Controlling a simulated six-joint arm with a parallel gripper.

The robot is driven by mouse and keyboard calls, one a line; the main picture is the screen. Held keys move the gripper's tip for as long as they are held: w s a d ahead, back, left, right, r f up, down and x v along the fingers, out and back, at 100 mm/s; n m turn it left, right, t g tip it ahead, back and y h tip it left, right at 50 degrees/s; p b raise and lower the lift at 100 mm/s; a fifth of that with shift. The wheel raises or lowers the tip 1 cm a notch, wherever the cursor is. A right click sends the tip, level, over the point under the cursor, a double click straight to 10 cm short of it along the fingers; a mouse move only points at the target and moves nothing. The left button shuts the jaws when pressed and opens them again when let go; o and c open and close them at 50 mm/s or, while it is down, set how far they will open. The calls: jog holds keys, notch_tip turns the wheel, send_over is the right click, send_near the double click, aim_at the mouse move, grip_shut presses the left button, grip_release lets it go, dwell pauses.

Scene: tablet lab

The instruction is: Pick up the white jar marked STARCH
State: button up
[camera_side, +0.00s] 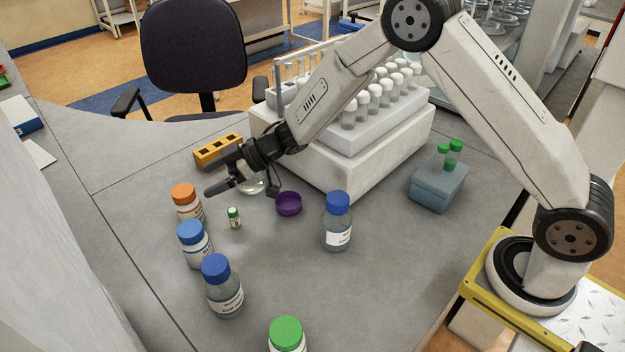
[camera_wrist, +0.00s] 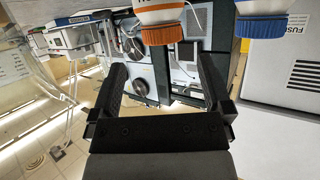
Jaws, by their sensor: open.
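Two white jars stand at the left of the bench in the side view: one with an orange cap (camera_side: 184,193) and one with a blue cap (camera_side: 191,232). Their label words are too small to read, so I cannot tell which is marked STARCH. My gripper (camera_side: 222,188) is open and empty, just above and right of the orange-capped jar, not around it. In the wrist view my gripper (camera_wrist: 163,88) shows two spread fingers. The orange cap (camera_wrist: 162,33) lies beyond them at the top, and the blue cap (camera_wrist: 261,26) is to its right. Both jar bodies are mostly cut off.
Blue-capped bottles (camera_side: 338,225) (camera_side: 223,287), a green cap (camera_side: 286,332) and a yellow rack (camera_side: 218,148) are around. A white tube-rack box (camera_side: 392,152) stands behind.

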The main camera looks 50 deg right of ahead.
aim_at(182, 190)
jog(key=shift+x, duration=3.8)
jog(key=shift+s, duration=0.15)
grip_shut()
jog(key=shift+r, duration=0.15)
jog(key=shift+r, duration=0.85)
jog(key=s+d+r, duration=0.4)
jog(key=s+r, duration=0.7)
jog(key=s, duration=0.2)
jog(key=shift+d, duration=0.4)
